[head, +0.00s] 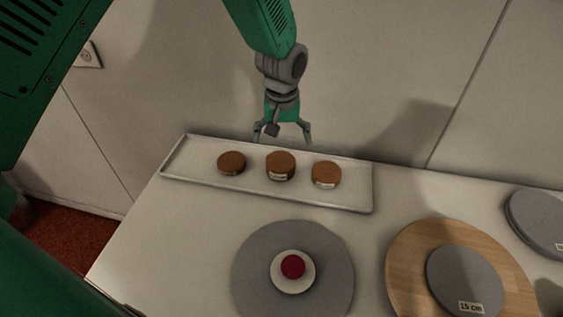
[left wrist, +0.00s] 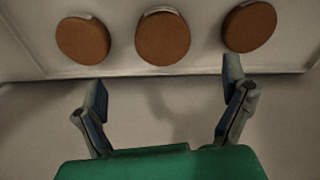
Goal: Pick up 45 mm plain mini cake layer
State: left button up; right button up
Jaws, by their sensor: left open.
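Three round brown cake layers stand in a row on a pale rectangular tray (head: 190,181): left (head: 231,162), middle (head: 280,166) and right (head: 326,174). The middle one looks tallest. Their small white labels are too small to read, so I cannot tell which is the 45 mm plain one. My left gripper (head: 282,135) is open and empty, at the tray's far edge behind the middle cake. In the left wrist view its spread fingers (left wrist: 163,92) are below the tray edge, and the middle cake (left wrist: 163,40) lies ahead between them, apart from both. My right gripper is not in view.
A grey turntable (head: 252,263) holds a white disc (head: 283,281) with a red top (head: 293,266). A wooden round board (head: 408,250) carries a grey disc marked 15 cm (head: 465,275). More grey discs (head: 535,220) are at the right. The wall is close behind the tray.

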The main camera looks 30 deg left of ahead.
aim_at(281, 160)
pick_arm(q)
jog(key=f, duration=0.4)
jog(key=shift+w+d, duration=0.2)
jog(key=shift+w, duration=0.1)
jog(key=f, duration=0.2)
jog(key=a+f, duration=0.1)
jog(key=f, duration=0.2)
jog(key=shift+a+f, duration=0.15)
jog(key=shift+a, duration=0.05)
jog(key=shift+c, duration=0.4)
jog(key=shift+d, duration=0.25)
jog(key=c, duration=1.2)
